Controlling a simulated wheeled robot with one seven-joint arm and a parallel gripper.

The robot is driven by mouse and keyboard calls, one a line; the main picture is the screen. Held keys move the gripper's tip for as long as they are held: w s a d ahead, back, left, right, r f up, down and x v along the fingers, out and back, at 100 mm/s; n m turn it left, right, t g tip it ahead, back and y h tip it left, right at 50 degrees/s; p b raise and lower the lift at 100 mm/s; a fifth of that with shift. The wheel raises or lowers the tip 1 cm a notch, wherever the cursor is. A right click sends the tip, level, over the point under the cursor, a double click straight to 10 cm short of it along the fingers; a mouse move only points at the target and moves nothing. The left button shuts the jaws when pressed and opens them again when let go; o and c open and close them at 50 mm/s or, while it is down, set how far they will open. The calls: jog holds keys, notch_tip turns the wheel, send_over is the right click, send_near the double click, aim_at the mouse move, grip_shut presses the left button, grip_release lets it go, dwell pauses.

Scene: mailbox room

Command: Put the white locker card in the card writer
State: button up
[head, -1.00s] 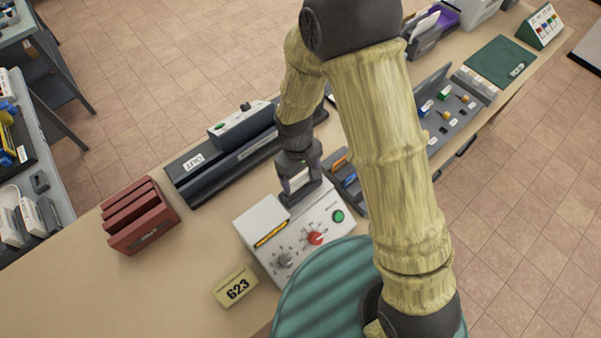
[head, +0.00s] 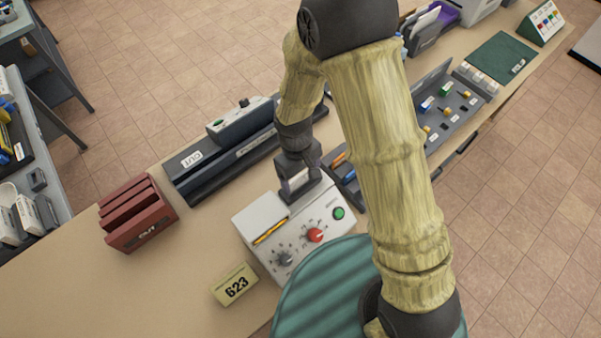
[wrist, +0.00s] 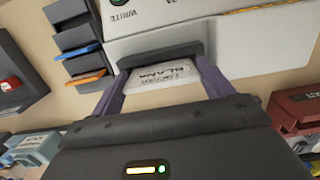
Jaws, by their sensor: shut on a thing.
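The card writer (head: 258,216) is a white box on the counter with a red knob, a grey dial and a green button. In the wrist view its top (wrist: 262,42) fills the upper part, with a dark slot piece (wrist: 158,55) in front of my fingers. My gripper (head: 296,184) is over the writer's back edge, pointing down. In the wrist view my gripper (wrist: 160,82) is shut on the white locker card (wrist: 162,74), lettered "LOCKER BLANK". The card's far edge meets the dark slot piece and is hidden there; I cannot tell how deep it sits.
A dark red rack (head: 138,214) stands left of the writer, and a yellow "623" block (head: 234,285) in front. A long black "OUT" tray (head: 198,176) lies behind. A grey tray (head: 450,112) of small coloured items lies right. Bare counter shows at lower left.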

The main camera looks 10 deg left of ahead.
jog(key=shift+f+b, duration=0.5)
jog(key=shift+f, duration=0.2)
jog(key=o, duration=0.9)
jog(key=shift+r, duration=0.1)
jog(key=shift+r, duration=0.1)
jog(key=shift+r+p, duration=2.8)
jog(key=shift+r, duration=0.65)
